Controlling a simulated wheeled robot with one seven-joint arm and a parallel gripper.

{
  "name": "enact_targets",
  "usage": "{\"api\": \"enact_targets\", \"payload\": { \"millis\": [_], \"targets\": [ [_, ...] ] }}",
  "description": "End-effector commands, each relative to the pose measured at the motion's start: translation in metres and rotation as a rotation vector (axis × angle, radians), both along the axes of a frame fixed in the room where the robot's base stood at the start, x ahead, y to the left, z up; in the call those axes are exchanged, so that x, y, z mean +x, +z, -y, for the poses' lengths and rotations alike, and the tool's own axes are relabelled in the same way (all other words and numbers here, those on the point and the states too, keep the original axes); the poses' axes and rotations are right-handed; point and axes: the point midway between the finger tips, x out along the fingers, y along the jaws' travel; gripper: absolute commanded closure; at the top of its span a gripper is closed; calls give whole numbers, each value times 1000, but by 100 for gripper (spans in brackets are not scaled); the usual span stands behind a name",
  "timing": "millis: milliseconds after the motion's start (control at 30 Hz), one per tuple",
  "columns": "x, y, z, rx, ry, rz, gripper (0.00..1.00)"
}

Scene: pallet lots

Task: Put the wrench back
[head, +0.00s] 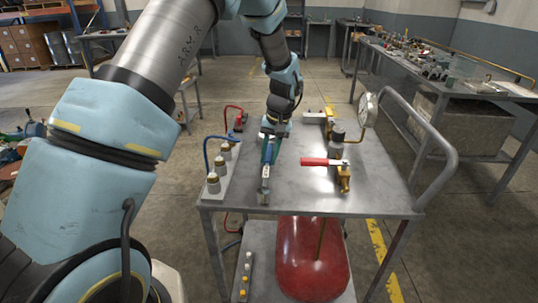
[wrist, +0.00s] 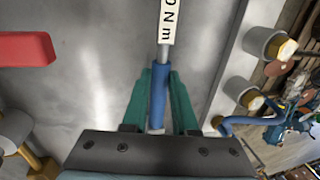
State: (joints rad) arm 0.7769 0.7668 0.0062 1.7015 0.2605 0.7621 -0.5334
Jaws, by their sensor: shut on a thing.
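The wrench (head: 265,184) has a blue handle, a grey shaft and a pale label. In the wrist view the wrench (wrist: 166,30) shows its label, partly readable as "0 N m". My gripper (head: 270,148) is over the top of the grey metal cart (head: 300,197), with the wrench pointing toward the cart's front edge. In the wrist view the green fingers of my gripper (wrist: 158,95) are shut on the blue handle. The wrench head is out of the wrist view. I cannot tell whether the wrench touches the cart top.
A brass valve with a red handle (head: 318,162) stands right of the wrench, with a pressure gauge (head: 367,109) behind. Capped fittings (head: 213,183) with a blue hose (head: 210,148) line the left edge. A red tank (head: 311,258) sits below. A cluttered workbench (head: 480,90) stands right.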

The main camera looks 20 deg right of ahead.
Motion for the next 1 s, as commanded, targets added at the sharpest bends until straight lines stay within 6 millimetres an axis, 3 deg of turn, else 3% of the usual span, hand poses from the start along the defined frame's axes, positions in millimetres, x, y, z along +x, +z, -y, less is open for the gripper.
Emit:
{"api": "enact_targets", "payload": {
  "millis": [900, 933, 1000],
  "targets": [
    [0, -11, 0, 0, 0, 1, 100],
    [0, -11, 0, 0, 0, 1, 72],
    [0, -10, 0, 0, 0, 1, 64]
  ]
}}
